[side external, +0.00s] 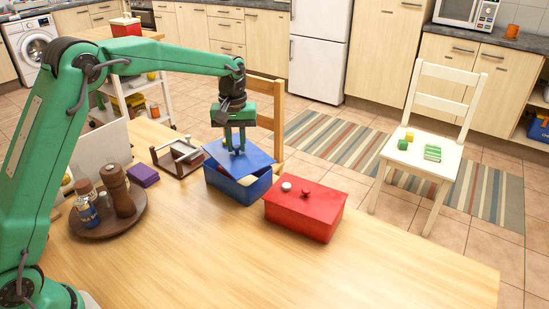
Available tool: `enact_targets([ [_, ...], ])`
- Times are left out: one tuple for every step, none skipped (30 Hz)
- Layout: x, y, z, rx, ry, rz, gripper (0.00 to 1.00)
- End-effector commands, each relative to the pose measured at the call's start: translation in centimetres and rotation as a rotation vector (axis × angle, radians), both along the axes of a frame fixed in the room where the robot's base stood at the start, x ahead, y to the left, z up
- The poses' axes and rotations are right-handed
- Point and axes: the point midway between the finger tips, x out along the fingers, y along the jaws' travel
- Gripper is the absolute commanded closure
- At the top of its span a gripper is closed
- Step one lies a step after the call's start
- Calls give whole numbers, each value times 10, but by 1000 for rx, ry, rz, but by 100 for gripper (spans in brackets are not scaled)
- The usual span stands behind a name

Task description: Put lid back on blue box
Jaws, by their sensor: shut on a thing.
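The blue box (235,188) stands on the wooden table, left of a red box. Its blue lid (256,157) lies tilted and askew over the box top, with a gap at the right where the inside shows pale. My gripper (235,150) points down over the lid and is shut on it, near its middle. The part of the lid between the fingertips is hidden by the fingers. Whether the lid touches the box rim on the left cannot be told.
The red box (305,212) with knobs on top stands close at the right. A wooden holder (176,158), purple sponges (143,175) and a round brown tray (104,226) with shakers are at the left. The table's front right is clear.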

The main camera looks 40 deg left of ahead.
Motion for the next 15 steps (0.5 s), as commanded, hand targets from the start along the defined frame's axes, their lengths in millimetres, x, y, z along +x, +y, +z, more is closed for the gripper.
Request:
enact_targets([
  [7, 7, 1, 0, 0, 48, 100],
  [10, 10, 2, 0, 0, 75, 100],
  [13, 14, 3, 0, -1, 108, 100],
  [16, 17, 4, 0, -1, 131, 100],
  [18, 19, 4, -1, 1, 151, 100],
  [20, 23, 5, 0, 0, 176, 100],
  [22, 25, 5, 1, -1, 191, 100],
  [23, 26, 6, 0, 0, 205, 100],
  [24, 28, 6, 0, 0, 218, 100],
  [25, 29, 6, 0, 0, 226, 100],
  [26, 29, 6, 0, 1, 233, 100],
  [26, 30, 6, 0, 1, 239, 100],
  [26, 30, 6, 0, 1, 242, 100],
  [27, 31, 7, 0, 1, 244, 100],
  [27, 31, 7, 0, 1, 245, 100],
])
